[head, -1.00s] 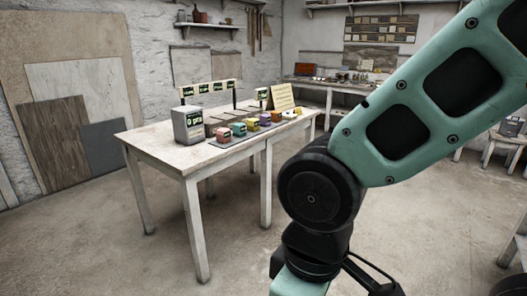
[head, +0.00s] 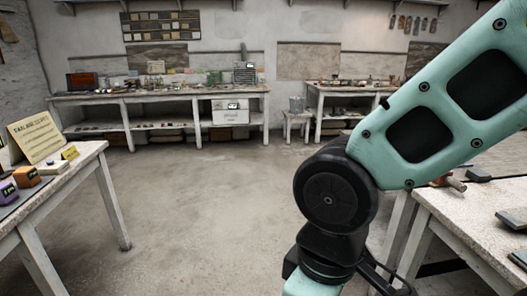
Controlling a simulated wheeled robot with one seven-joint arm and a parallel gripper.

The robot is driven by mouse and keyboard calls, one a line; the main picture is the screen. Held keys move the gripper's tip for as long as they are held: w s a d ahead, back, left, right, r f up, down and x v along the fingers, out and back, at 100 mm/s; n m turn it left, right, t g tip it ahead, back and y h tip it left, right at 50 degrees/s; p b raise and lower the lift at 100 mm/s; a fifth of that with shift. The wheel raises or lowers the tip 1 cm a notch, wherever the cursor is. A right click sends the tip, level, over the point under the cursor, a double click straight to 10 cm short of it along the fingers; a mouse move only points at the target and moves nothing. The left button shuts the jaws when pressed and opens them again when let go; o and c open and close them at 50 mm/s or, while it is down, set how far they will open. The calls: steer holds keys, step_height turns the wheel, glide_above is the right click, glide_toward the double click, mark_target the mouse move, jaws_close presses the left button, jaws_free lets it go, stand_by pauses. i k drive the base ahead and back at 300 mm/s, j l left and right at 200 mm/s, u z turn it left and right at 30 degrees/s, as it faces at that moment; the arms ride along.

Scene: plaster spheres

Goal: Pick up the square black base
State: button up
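Several flat dark pieces lie on the table at the right in the head view. A small dark block (head: 478,175) lies near its far edge, and a dark flat slab (head: 514,221) lies closer, cut by the picture's right edge. I cannot tell which of them, if any, is the square black base. My arm crosses the right half of the view and hides part of that table. My gripper is not in view; only arm links show.
The right table (head: 450,208) also holds a reddish-handled tool (head: 449,182). The left table (head: 77,163) carries a sign (head: 37,137) and small coloured blocks. Long workbenches (head: 160,97) line the back wall. The floor (head: 190,210) between the tables is clear.

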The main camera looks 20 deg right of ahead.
mark_target(478, 176)
steer(key=i+z, duration=0.3)
steer(key=i, duration=0.35)
steer(key=i+z, duration=0.3)
steer(key=i, duration=0.3)
steer(key=i+z, duration=0.3)
steer(key=z, duration=0.15)
steer(key=i+z, duration=0.25)
steer(key=z, duration=0.2)
steer(key=i+j+z, duration=0.2)
steer(key=z, duration=0.25)
steer(key=i+j+z, duration=0.65)
steer(key=l, duration=0.1)
